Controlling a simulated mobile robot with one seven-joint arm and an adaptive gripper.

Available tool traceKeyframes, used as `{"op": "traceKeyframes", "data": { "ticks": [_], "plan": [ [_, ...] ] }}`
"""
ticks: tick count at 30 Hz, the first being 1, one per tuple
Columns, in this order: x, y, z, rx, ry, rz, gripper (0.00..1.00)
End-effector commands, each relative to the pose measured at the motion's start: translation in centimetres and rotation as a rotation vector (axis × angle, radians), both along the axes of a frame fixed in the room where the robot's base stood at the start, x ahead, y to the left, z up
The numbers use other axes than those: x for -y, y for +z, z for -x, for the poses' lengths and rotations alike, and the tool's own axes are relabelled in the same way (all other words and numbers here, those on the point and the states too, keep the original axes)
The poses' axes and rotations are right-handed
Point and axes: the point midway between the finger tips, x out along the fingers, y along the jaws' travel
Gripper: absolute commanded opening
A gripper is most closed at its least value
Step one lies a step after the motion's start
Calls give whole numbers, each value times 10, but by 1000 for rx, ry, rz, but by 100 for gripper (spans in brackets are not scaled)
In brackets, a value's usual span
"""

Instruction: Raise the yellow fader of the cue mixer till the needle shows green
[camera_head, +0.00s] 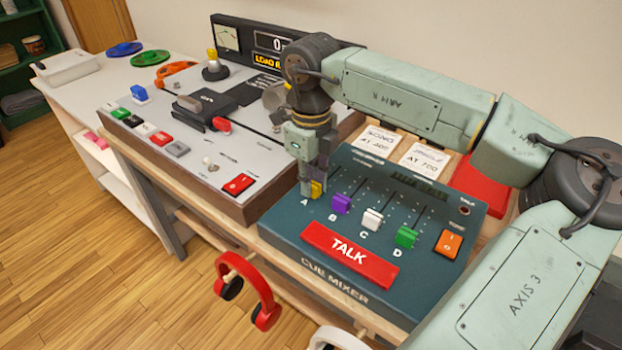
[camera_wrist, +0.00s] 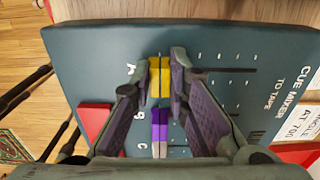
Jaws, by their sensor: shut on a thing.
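The cue mixer (camera_head: 290,222) is a dark teal panel on the bench, with a row of faders marked A to D. The yellow fader (camera_head: 317,188), at A, is at the near end of its slot, level with the other knobs. My gripper (camera_head: 311,182) points down at it and is shut on it. In the wrist view the yellow fader (camera_wrist: 160,77) lies between my two fingers (camera_wrist: 159,68). A dial meter (camera_head: 227,38) stands at the back left; its needle is too small to read.
Purple (camera_head: 341,204), white (camera_head: 372,219) and green (camera_head: 405,237) fader knobs stand close to the right. A red TALK bar (camera_head: 349,254) lies in front of them, an orange switch (camera_head: 449,243) at right. A grey console (camera_head: 190,150) adjoins on the left. Red headphones (camera_head: 262,300) hang in front.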

Motion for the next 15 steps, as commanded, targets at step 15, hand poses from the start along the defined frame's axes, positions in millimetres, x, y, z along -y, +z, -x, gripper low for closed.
{"op": "traceKeyframes", "data": {
  "ticks": [15],
  "plan": [
    [5,0,-8,1,-3,-1,0]
  ]
}}
